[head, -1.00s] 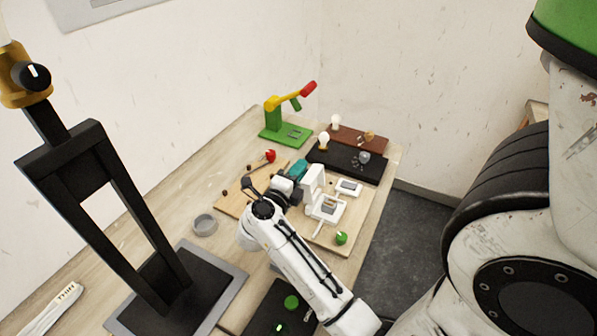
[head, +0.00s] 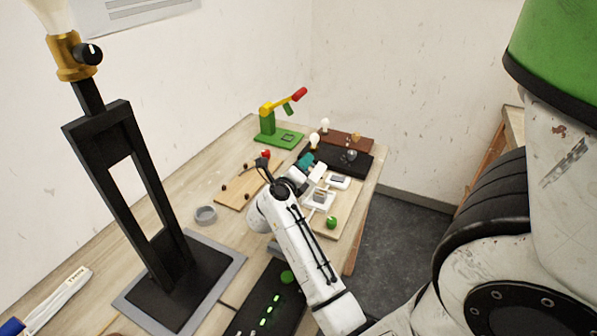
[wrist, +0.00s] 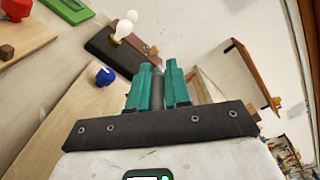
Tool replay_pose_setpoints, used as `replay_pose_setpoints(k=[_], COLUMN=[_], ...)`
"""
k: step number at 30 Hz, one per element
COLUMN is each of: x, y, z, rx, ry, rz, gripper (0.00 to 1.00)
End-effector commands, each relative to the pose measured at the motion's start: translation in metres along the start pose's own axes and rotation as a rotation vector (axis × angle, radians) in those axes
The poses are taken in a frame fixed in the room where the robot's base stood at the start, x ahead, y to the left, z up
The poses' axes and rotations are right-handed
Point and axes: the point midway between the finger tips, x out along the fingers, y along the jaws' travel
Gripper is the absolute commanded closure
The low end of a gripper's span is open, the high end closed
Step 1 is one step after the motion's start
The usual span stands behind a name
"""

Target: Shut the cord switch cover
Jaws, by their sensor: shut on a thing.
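The white cord switch (head: 319,199) lies on a pale wooden board in the head view, with a grey face showing. A white piece at its far side, seemingly the cover (head: 317,172), stands raised and tilted, partly behind my arm. My gripper (head: 305,160) is just left of and beyond it, with teal fingers. In the wrist view my gripper (wrist: 158,82) is shut on a dark grey rod-like thing (wrist: 157,90) between the fingers. I cannot tell whether the fingers touch the cover, and the switch is not visible there.
A second white switch-like box (head: 338,181) and a green knob (head: 331,222) are on the board. A green stand (head: 277,135) is at the back left.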

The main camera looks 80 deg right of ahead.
Motion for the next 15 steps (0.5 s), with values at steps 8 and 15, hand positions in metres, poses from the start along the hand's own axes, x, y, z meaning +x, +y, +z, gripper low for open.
replay_pose_setpoints(k=[8, 15], x=[0.0, -0.001], y=[-0.004, -0.009], z=[-0.021, -0.036], rx=[0.254, 0.483], ry=[0.006, 0.007], rz=[0.01, 0.011], gripper=[1.0, 1.0])
